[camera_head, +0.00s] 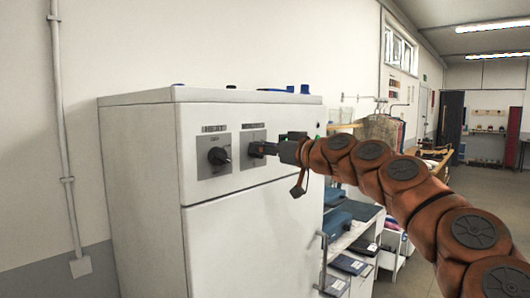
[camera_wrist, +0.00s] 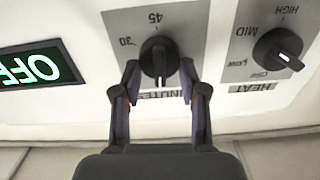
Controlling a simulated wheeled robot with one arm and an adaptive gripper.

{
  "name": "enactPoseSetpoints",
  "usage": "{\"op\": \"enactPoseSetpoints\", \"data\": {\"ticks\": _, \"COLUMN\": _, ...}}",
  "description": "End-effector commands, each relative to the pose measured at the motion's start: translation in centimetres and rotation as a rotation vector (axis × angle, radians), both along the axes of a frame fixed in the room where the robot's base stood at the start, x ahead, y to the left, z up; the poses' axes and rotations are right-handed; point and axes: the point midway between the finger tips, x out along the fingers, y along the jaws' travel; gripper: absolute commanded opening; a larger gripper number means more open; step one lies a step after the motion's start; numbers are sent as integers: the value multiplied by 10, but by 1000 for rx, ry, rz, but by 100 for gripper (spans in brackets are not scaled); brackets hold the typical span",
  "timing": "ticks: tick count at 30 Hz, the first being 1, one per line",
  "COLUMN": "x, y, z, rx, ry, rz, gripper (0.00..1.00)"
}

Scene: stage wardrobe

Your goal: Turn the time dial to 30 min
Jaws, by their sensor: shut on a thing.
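The time dial (camera_wrist: 160,50) is a black round knob on a light grey plate lettered MINUTES, upside down in the wrist view. The number 45 shows above it and 30 to its upper left. A pale pointer line on the knob runs toward the lower edge of the picture, away from both numbers. My gripper (camera_wrist: 160,67) has one finger on each side of the knob and is shut on it. In the head view my gripper (camera_head: 264,149) reaches the right-hand plate of the white cabinet (camera_head: 150,160) and mostly hides the time dial.
A black heat dial (camera_wrist: 278,52) with OFF, LOW, MID and HIGH marks sits close beside the time dial. A green OFF display (camera_wrist: 38,67) is on its other side. A shelf with blue boxes (camera_head: 348,210) stands right of the cabinet, below my arm.

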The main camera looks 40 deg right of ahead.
Motion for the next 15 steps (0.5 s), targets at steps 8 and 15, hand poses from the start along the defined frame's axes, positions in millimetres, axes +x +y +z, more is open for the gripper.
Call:
{"op": "enactPoseSetpoints", "data": {"ticks": 8, "x": 0, "y": -2, "z": -5, "rx": 187, "ry": 40, "rz": -2, "gripper": 8}}
{"op": "enactPoseSetpoints", "data": {"ticks": 15, "x": 2, "y": -3, "z": -3, "rx": 408, "ry": 96, "rz": -1, "gripper": 8}}
